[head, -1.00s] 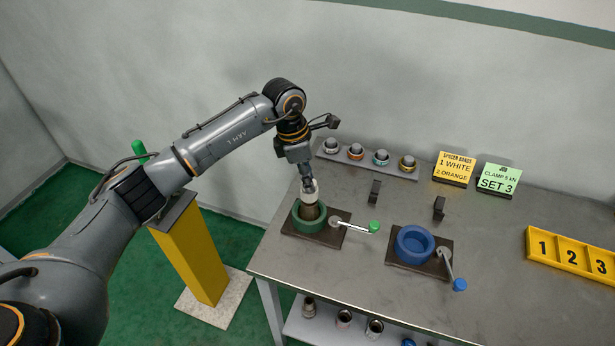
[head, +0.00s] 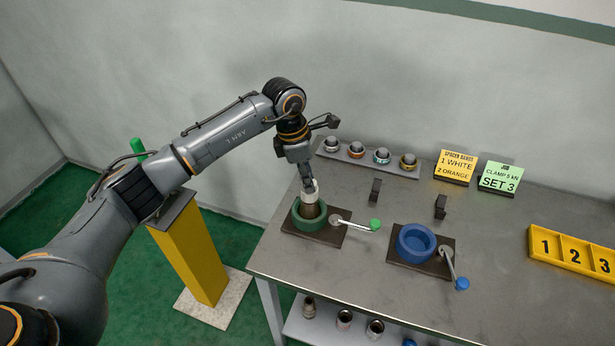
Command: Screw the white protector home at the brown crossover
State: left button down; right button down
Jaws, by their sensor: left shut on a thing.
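The brown crossover (head: 310,212) stands upright in the green vise (head: 305,224) at the table's left end. The white protector (head: 310,196) sits at the top of the crossover. My left gripper (head: 309,188) points down from above and is shut on the white protector. The gripper hides part of the protector, and I cannot tell how deep its thread sits. My right gripper is not in view.
The green-knobbed handle (head: 357,224) sticks out right of the green vise. An empty blue vise (head: 416,243) stands to its right.

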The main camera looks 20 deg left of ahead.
pick_arm(q)
jog(key=shift+f, duration=0.15)
jog(key=c, duration=1.1)
grip_release()
jog(key=shift+o, duration=0.2)
jog(key=shift+r, duration=0.2)
